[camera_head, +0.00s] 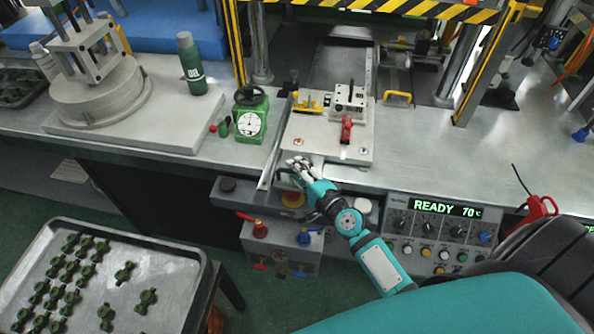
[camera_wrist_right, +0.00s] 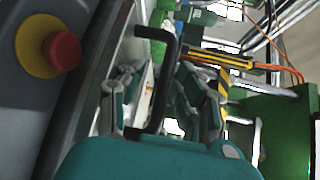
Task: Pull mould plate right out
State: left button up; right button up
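The mould plate (camera_head: 357,154) is a pale metal slab lying on the bench under the press, its front at the bench edge. It carries a yellow part, a grey block and a red toggle clamp (camera_head: 346,129). My right gripper (camera_head: 296,166) is at the plate's front edge. In the right wrist view, a black bar handle (camera_wrist_right: 163,80) stands between the fingers of my right gripper (camera_wrist_right: 162,98). I cannot tell whether both fingers press on the handle. My left gripper is not in view.
A control panel (camera_head: 430,232) reads READY 70 °C. A green gauge (camera_head: 250,122) and an oil bottle (camera_head: 191,65) stand left of the plate. A tray (camera_head: 150,258) of green parts is at lower left. A red button (camera_wrist_right: 62,51) is near the gripper. Bench right of the plate is clear.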

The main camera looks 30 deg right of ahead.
jog(key=shift+r, duration=0.15)
jog(key=v, duration=1.2)
jog(key=shift+a, duration=0.1)
